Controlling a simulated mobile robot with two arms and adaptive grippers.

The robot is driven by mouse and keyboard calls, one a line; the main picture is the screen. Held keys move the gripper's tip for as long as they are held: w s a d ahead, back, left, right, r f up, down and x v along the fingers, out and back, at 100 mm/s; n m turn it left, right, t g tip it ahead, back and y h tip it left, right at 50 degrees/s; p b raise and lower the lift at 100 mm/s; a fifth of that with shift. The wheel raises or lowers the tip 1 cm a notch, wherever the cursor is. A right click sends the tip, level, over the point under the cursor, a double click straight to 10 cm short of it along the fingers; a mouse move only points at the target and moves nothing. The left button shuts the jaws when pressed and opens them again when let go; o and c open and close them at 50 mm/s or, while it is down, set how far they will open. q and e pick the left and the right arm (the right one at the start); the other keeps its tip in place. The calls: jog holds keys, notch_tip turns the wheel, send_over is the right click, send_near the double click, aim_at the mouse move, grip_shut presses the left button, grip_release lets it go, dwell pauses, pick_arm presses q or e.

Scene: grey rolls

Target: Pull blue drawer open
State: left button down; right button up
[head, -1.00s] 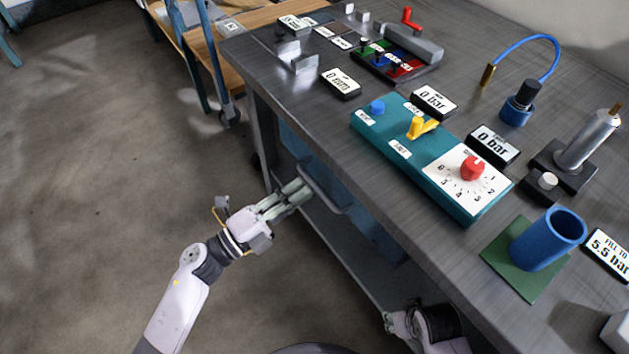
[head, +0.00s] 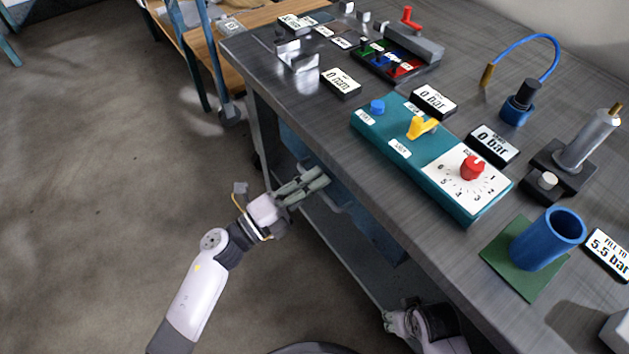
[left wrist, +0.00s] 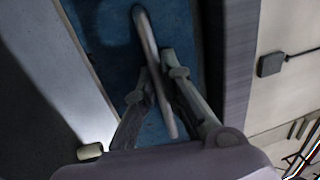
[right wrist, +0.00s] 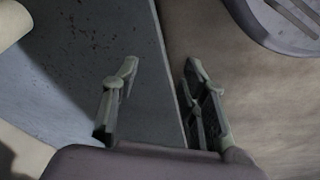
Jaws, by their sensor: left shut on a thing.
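The blue drawer (head: 377,237) is under the bench top, its front partly hidden by my left gripper and the bench edge. Its grey bar handle (head: 334,207) sticks out from the front. My left gripper (head: 318,178) is shut on the handle. In the left wrist view the handle (left wrist: 144,38) runs between the two fingers (left wrist: 155,75), with the blue drawer front (left wrist: 107,30) behind it. No open gap at the drawer shows clearly. My right gripper (head: 392,320) is low by the bench's front side; the right wrist view shows its fingers (right wrist: 160,70) apart and empty.
The grey bench top (head: 300,110) overhangs the drawer. On it stand a teal control panel (head: 390,140), a blue cup (head: 548,240) on a green mat, and several displays. A wooden table (head: 255,25) stands behind. The floor (head: 100,200) at left is clear.

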dwell(0.7)
pick_arm(q)
jog(key=r+v, duration=0.2)
jog(key=v, duration=1.2)
jog(key=r+p+v, duration=0.1)
jog(key=r+v, duration=0.2)
jog(key=v, duration=1.1)
jog(key=shift+s+a+r, duration=0.2)
jog(key=shift+s+a, duration=0.35)
jog(key=shift+a, duration=0.1)
pick_arm(e)
jog(key=f, duration=0.2)
jog(key=s+f, duration=0.1)
jog(key=f, duration=0.2)
jog(key=shift+s+d+f, duration=0.1)
jog(key=shift+f, duration=0.05)
pick_arm(q)
jog(key=c, duration=2)
grip_release()
pick_arm(e)
jog(key=shift+s, duration=0.1)
